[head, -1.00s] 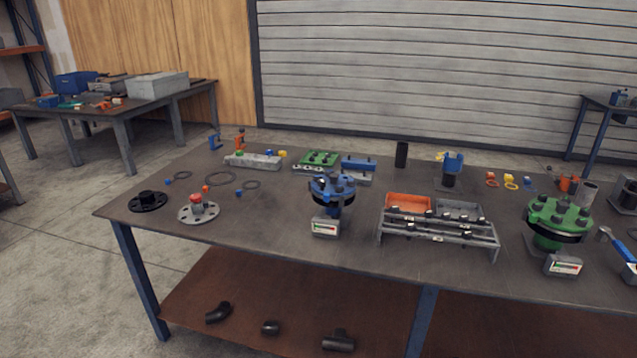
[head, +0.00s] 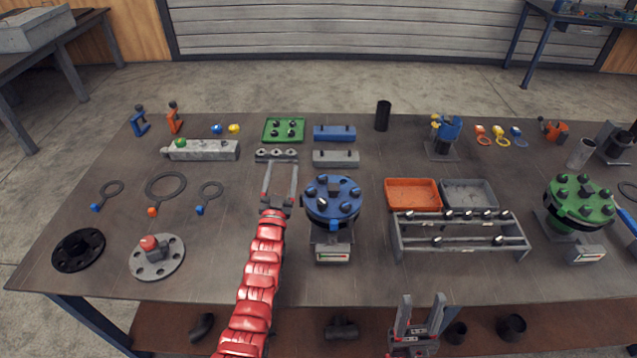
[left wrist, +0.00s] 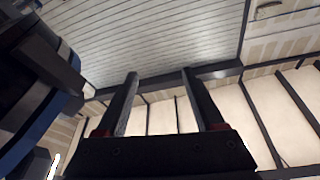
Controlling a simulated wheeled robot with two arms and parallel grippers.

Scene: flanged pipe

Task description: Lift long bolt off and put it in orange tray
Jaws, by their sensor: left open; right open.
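The orange tray (head: 412,194) stands empty on the table, right of the blue flange (head: 333,199). Dark bolts stand on the blue flange and on the green flange (head: 579,203); I cannot tell which is the long bolt. My left gripper (head: 280,167) is open and empty, just left of the blue flange, fingers pointing away. In the left wrist view its open fingers (left wrist: 159,76) have nothing between them; a dark, blue-edged part is close at left. My right gripper (head: 420,300) is open and empty at the table's front edge.
A grey tray (head: 468,194) adjoins the orange tray. A metal rack with bolts (head: 460,235) stands in front of both. A gauge box (head: 332,253) sits before the blue flange. Left lie ring gaskets (head: 166,186) and a black flange (head: 78,250).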

